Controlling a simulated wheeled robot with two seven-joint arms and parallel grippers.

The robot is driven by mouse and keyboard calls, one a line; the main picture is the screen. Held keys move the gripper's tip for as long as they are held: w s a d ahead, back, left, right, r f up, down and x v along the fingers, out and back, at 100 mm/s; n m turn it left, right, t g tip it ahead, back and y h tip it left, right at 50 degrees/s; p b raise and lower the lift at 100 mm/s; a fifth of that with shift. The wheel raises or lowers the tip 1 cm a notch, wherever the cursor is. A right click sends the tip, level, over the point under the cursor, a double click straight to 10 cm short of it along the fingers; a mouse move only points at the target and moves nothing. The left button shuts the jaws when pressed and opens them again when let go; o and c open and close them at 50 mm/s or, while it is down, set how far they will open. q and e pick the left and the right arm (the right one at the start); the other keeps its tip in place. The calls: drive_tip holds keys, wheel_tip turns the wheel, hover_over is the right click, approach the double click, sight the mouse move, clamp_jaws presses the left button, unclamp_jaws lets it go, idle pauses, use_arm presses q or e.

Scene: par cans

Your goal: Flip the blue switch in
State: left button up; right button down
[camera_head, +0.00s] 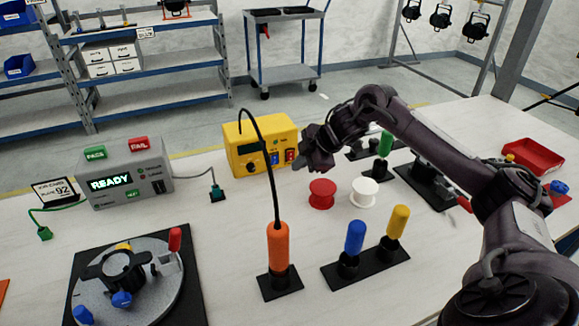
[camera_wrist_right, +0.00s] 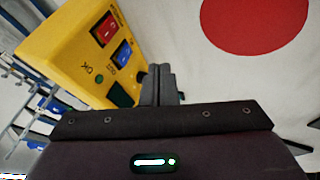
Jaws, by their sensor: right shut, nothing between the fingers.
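The yellow box (camera_head: 258,132) stands on the table in the head view, with a blue switch (camera_head: 274,159) and a red switch (camera_head: 290,155) on its front. In the right wrist view, the blue switch (camera_wrist_right: 123,53) sits on the yellow face beside the red switch (camera_wrist_right: 105,28). My right gripper (camera_head: 299,167) is shut and empty, just in front of the box's right side. Its closed fingers (camera_wrist_right: 158,84) point past the panel; the blue switch is close beside them, and I see no clear contact. My left gripper is not in view.
A red spool (camera_head: 322,194) and a white spool (camera_head: 364,192) stand near my right gripper. An orange-handled tool (camera_head: 278,250) with a black cable stands in front of the box. A grey READY unit (camera_head: 127,175) is at left. Bare table (camera_head: 225,235) lies between.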

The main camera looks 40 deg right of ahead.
drive_tip(key=v, duration=0.4)
drive_tip(key=shift+s+a+f, duration=0.1)
drive_tip(key=shift+s+a, duration=0.1)
drive_tip(key=shift+s, duration=0.25)
